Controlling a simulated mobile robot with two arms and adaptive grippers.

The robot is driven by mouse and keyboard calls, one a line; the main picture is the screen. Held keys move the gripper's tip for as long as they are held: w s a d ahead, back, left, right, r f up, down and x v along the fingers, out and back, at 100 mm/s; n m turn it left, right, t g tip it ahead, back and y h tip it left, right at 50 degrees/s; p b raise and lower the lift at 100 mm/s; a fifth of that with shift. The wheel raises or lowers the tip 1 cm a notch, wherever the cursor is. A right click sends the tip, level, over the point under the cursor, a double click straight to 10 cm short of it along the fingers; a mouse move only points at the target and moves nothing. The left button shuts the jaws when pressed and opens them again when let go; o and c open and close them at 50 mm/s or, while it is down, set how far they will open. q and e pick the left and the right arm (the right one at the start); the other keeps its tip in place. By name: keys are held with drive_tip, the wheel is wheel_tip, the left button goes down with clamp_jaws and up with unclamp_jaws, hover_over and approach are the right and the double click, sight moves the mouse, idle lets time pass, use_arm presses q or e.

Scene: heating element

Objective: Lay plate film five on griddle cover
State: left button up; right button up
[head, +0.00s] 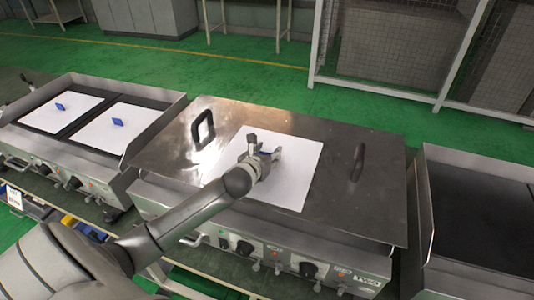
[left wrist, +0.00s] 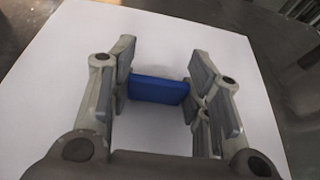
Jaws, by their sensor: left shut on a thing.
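A white plate film (head: 296,178) with a blue tab lies flat, or very nearly so, over the steel griddle cover (head: 228,116) of the middle griddle; I cannot tell whether it touches. It sits between the cover's two black handles. My left gripper (head: 266,154) is above the film, shut on the blue tab. In the left wrist view the blue tab (left wrist: 158,90) stands between both finger pads, with the white film (left wrist: 150,45) spread behind it. The film's near left part is hidden by my arm in the head view. My right gripper is not in view.
The cover's left handle (head: 203,129) and right handle (head: 358,162) stand up beside the film. The left griddle (head: 70,124) holds two white films with blue tabs. Another griddle (head: 480,210) at the right has a bare dark plate.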

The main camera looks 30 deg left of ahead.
use_arm(q)
drive_tip(key=o, duration=1.1)
drive_tip(key=shift+f, duration=0.1)
drive_tip(key=v, duration=1.2)
